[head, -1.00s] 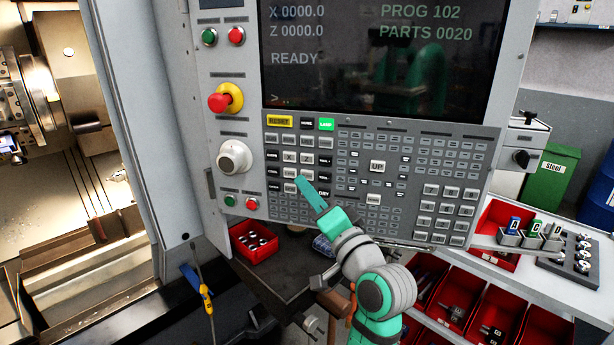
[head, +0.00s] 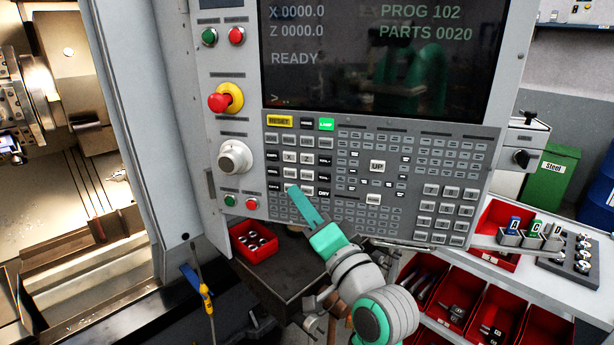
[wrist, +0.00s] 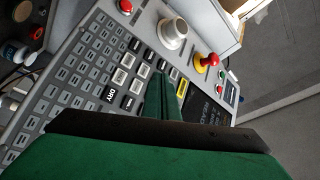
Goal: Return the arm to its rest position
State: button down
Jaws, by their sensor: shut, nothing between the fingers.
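My gripper (head: 296,193) is in front of the lower keypad of the control panel (head: 258,210) in the head view. Its teal fingers are shut with nothing between them. In the wrist view the shut fingers (wrist: 160,92) point at the keypad, close to the dark DRY key. The head view does not settle whether the tips touch a key. My arm reaches up from the lower right, over the dark bench, and is still extended toward the panel. The screen (head: 385,70) reads READY, PROG 102 and PARTS 0020.
A red emergency stop (head: 222,101) and a white dial (head: 234,158) stick out at the panel's left. A red bin (head: 252,240) sits below it. Red trays (head: 487,320) and a shelf of holders stand at the right. The lathe (head: 60,200) is open at the left.

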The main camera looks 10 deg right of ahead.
jog(key=s+f+m+g+h, duration=0.1)
jog(key=s+f+h, duration=0.15)
jog(key=f, duration=1.05)
jog(key=s+f+m+h, duration=0.1)
jog(key=s+f+h, duration=0.15)
jog(key=f, duration=1.05)
jog(key=s+a+f+n+g+h, duration=0.1)
jog(key=s+a+f+n+h, duration=0.15)
jog(key=s+f, duration=1)
jog(key=s+a+f+n, duration=0.1)
jog(key=s+n, duration=0.1)
jog(key=s, duration=0.6)
jog(key=s+a+f+n+g, duration=0.1)
jog(key=s+a+f+n, duration=0.1)
jog(key=s, duration=0.6)
jog(key=s+a+f+n+g, duration=0.1)
jog(key=s+a+n, duration=0.1)
jog(key=s, duration=0.6)
jog(key=shift+s+f+n, duration=0.35)
jog(key=shift+s+n, duration=0.05)
jog(key=shift+n, duration=0.15)
